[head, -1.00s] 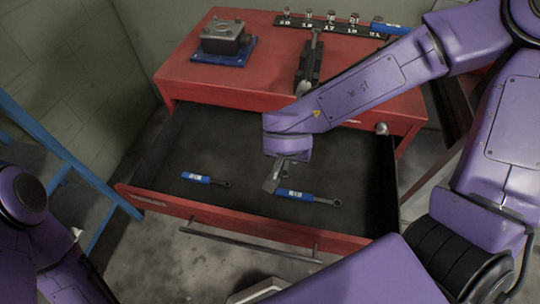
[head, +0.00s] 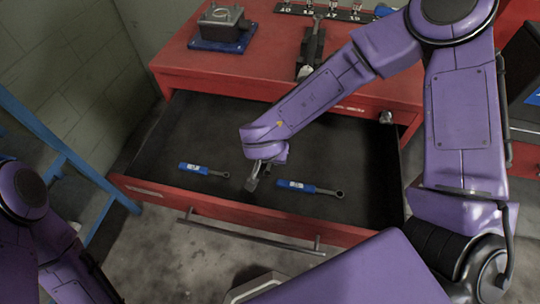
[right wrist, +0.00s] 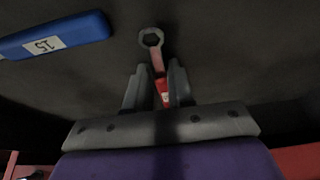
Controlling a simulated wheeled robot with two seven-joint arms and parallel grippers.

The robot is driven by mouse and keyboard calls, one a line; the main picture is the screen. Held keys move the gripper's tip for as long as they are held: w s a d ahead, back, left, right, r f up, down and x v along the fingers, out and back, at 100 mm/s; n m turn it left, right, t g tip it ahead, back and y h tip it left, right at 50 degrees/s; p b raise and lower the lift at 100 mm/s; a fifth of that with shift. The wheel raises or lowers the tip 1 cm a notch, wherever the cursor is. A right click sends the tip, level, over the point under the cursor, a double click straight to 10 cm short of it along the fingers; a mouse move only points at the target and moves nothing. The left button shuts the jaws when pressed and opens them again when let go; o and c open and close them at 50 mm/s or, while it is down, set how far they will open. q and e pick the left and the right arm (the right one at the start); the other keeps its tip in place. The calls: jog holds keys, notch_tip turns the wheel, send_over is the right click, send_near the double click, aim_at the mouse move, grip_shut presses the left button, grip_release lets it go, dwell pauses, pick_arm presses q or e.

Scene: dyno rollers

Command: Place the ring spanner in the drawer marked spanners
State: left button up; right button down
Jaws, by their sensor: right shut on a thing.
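My right gripper (head: 252,184) is low inside the open red drawer (head: 240,213), between two blue-handled ring spanners. In the right wrist view its jaws (right wrist: 158,88) are shut on a ring spanner with a grey ring end (right wrist: 151,38) and a red part between the fingers. In the head view I cannot make out this held spanner. One blue-handled spanner (head: 195,168) lies to the left of the gripper, the other (head: 297,186) to the right. A blue handle marked 15 (right wrist: 58,36) shows in the wrist view. My left gripper is out of view.
The red cabinet top (head: 270,72) carries a metal block on a blue plate (head: 221,27), a black clamp-like tool (head: 311,50) and a socket rail (head: 315,10). A blue frame (head: 62,150) stands at the left. The drawer's back left floor is bare.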

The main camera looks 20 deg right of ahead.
jog(key=shift+s+f, duration=0.4)
jog(key=shift+f, duration=0.05)
jog(key=c, duration=1)
grip_release()
jog(key=shift+a+f, duration=0.15)
jog(key=r, duration=0.3)
jog(key=r+p, duration=0.1)
jog(key=r, duration=0.1)
jog(key=shift+s+a+r, duration=0.15)
jog(key=shift+s+r, duration=0.15)
jog(key=v, duration=0.3)
jog(key=p+v, duration=0.1)
jog(key=v, duration=0.3)
jog(key=shift+s+a+r, duration=0.1)
jog(key=shift+a+r, duration=0.15)
jog(key=shift+a, duration=0.05)
